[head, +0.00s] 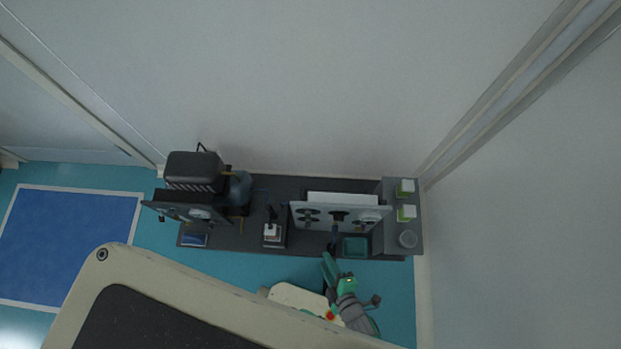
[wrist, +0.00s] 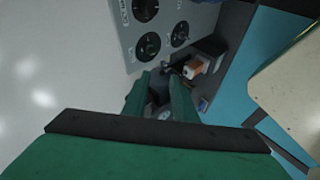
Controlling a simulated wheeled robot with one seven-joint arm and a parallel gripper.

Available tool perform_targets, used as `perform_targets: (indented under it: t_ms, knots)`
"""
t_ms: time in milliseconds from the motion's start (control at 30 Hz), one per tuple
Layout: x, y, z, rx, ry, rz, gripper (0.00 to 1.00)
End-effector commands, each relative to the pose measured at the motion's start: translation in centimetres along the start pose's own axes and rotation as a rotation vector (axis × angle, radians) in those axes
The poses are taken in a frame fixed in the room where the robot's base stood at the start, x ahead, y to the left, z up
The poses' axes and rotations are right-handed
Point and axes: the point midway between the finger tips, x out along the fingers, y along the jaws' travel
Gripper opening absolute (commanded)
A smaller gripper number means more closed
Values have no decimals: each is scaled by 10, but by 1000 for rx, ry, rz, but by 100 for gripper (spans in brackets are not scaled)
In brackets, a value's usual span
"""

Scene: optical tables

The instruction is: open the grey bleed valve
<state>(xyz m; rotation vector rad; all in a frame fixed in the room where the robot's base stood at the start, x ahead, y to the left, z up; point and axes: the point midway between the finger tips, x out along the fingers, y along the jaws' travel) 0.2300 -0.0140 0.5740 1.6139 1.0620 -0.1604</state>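An upright light grey panel (head: 352,223) with several dark round knobs or dials stands on the dark bench. In the wrist view the panel (wrist: 187,14) is at the top, with labels turned sideways and dark dials. My gripper (head: 329,256) is in front of the panel at the bench's front edge. In the wrist view its green fingers (wrist: 159,92) are apart, with a dark gap between them and part of a small round pale item low in it. I cannot pick out which part is the grey bleed valve; the fingers may hide it.
A teal tray (head: 355,246) lies right of my gripper. Right of it, a grey stand (head: 416,235) holds two white-green containers and a round cup. A small white-topped device (head: 271,232) and a dark machine (head: 194,170) stand left.

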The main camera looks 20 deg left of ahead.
Motion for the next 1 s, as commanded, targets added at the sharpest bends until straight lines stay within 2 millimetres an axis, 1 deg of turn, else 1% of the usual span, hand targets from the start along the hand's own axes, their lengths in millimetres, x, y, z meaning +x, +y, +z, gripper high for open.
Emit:
perform_targets:
  t_ms: [33, 100, 267, 367, 500, 633, 800, 900, 1000]
  knots:
    - [-11, 6, -8, 81, -19, 33, 25]
    - [-24, 15, -19, 193, -37, 77, 25]
    - [-52, 41, -46, 445, -71, 191, 25]
    - [-68, 61, -61, 600, -86, 271, 25]
    - [-91, 93, -81, 811, -97, 397, 25]
    - [-112, 126, -95, 998, -97, 525, 25]
    - [-140, 168, -107, 1201, -80, 689, 25]
    - [-152, 187, -110, 1283, -67, 765, 25]
    - [-162, 200, -112, 1336, -52, 819, 25]
